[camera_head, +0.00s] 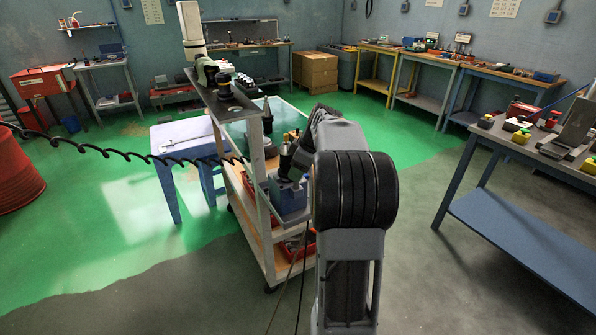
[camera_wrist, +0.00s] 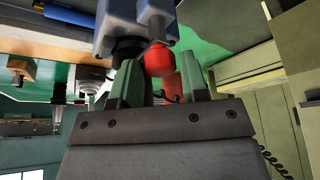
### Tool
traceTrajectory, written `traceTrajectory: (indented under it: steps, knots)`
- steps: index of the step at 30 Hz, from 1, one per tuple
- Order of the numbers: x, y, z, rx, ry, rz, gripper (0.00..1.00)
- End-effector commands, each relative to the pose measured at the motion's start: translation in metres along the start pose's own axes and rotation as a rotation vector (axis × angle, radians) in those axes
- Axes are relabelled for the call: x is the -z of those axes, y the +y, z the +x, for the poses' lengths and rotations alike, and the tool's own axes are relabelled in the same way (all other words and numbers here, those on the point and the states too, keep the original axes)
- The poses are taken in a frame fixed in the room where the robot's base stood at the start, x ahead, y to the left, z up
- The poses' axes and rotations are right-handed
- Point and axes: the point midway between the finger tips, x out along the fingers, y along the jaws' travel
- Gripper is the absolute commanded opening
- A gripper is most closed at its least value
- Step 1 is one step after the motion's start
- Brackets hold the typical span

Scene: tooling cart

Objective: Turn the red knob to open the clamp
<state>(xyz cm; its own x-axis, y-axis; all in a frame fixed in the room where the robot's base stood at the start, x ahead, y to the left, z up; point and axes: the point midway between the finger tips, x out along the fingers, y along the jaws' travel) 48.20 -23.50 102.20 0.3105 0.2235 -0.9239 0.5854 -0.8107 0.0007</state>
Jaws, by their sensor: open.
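The red knob (camera_wrist: 158,60) shows in the upper middle of the wrist view, at the end of a grey cylindrical part. A blue-grey block (camera_wrist: 118,22), which seems to belong to the clamp, is beside and above it. My gripper (camera_wrist: 161,70) is open, with one green finger to each side of the knob in the picture. The knob appears at or just beyond the fingertips; I cannot tell whether either finger touches it. In the head view my arm hides the gripper and the knob.
A coiled black cable (camera_head: 120,154) stretches across the left side. A workbench (camera_head: 520,235) stands at the right, with open floor (camera_head: 420,220) before it.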

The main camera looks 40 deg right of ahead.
Motion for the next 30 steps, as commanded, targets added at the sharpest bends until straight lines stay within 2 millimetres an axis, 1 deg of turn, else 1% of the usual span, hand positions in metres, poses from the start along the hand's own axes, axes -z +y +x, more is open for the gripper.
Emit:
traceTrajectory:
  steps: [10,11,18,21,30]
  knots:
    - [0.0,-0.0002,0.0029,0.001,0.0,0.0,0.41]
    - [0.0,-0.0002,0.0029,0.001,0.0,0.0,0.39]
    - [0.0,-0.0002,0.0028,0.001,0.0,0.001,0.16]
    - [0.0,-0.0002,0.0028,0.001,0.0,0.001,0.08]
    - [-0.0004,-0.0006,0.0036,-0.021,0.0,0.052,0.08]
